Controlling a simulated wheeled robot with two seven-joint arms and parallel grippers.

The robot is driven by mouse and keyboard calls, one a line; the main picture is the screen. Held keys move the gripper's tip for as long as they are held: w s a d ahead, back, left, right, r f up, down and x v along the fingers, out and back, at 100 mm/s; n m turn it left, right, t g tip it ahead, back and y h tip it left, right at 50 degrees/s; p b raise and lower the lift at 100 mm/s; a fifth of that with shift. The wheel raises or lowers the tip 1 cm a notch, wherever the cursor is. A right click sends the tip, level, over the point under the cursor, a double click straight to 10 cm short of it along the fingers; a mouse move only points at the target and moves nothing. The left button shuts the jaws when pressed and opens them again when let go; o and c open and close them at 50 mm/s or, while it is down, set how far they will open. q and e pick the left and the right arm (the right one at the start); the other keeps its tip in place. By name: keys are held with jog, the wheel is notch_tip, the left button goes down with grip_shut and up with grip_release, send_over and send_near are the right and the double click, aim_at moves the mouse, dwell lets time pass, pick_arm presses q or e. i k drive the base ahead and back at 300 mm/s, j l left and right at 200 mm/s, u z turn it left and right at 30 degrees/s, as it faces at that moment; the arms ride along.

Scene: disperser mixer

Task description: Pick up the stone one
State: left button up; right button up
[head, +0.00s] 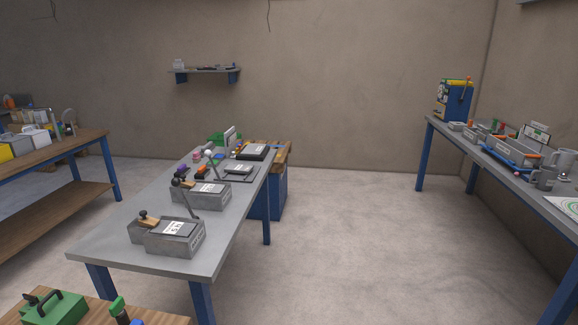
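Several stone-grey devices stand in a row on the grey table (120,232). The nearest is a speckled grey block (187,242) with a white label and a small wooden-looking piece with a dark knob (143,216) at its left. Behind it is a second grey block (218,200) with a label and a dark ball-ended lever (177,183). Farther back are a flat dark device (237,173) and a black-topped one (254,152). Which of these is the stone one I cannot tell. Neither of my grippers shows in the head view.
A wooden bench (80,142) stands at the left. A long grey table with a blue frame (480,152) stands at the right. A green box (55,307) sits on a wooden surface at the bottom left. The floor (345,235) between the tables is clear.

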aim_at(204, 172)
jog(key=i, duration=3.45)
jog(key=i+u, duration=0.4)
jog(key=i+l+u, duration=0.15)
jog(key=u, duration=0.2)
jog(key=i+l+u, duration=0.6)
jog(key=u, duration=0.2)
jog(key=i, duration=0.05)
